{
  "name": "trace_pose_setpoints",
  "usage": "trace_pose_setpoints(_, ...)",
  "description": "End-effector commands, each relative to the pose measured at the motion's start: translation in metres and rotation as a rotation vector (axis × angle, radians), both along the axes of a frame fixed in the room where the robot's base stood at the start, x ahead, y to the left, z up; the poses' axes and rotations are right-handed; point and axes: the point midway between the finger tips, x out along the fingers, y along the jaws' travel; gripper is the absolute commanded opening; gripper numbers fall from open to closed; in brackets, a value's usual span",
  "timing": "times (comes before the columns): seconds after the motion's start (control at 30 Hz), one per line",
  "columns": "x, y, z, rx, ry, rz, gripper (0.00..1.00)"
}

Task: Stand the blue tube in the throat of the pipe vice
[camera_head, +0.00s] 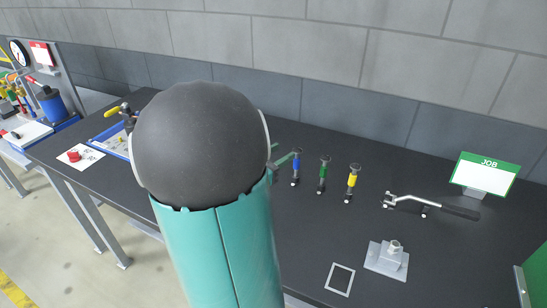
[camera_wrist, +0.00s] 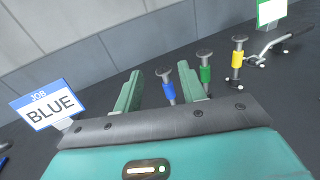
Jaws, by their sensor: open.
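The blue tube (camera_head: 296,168) stands upright on the dark bench, with a dark round cap on top. In the wrist view the blue tube (camera_wrist: 168,91) shows between my two teal fingers, nearer the right one. My gripper (camera_wrist: 160,72) is open and empty. In the head view my arm hides most of it; one teal fingertip shows just left of the tube. I cannot tell if it touches. A grey block with a short round fitting (camera_head: 393,247), at the bench's front right, may be the pipe vice; I cannot be sure.
A green tube (camera_head: 321,174) and a yellow tube (camera_head: 351,181) stand close to the right. Beyond them lies a dark-handled lever tool (camera_head: 430,205) near a green JOB sign (camera_head: 484,174). An empty square frame (camera_head: 340,279) lies in front. A JOB BLUE sign (camera_wrist: 49,106) stands left.

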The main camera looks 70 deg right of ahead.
Motion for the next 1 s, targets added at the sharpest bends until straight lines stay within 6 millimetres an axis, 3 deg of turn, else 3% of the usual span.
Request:
trace_pose_setpoints(0.17,-0.003,-0.009,-0.011,-0.003,0.062,0.016,0.41)
trace_pose_setpoints(0.6,-0.001,-0.008,-0.083,-0.002,0.058,0.02,0.41)
trace_pose_setpoints(1.0,-0.018,-0.047,-0.081,-0.007,0.053,0.018,0.41)
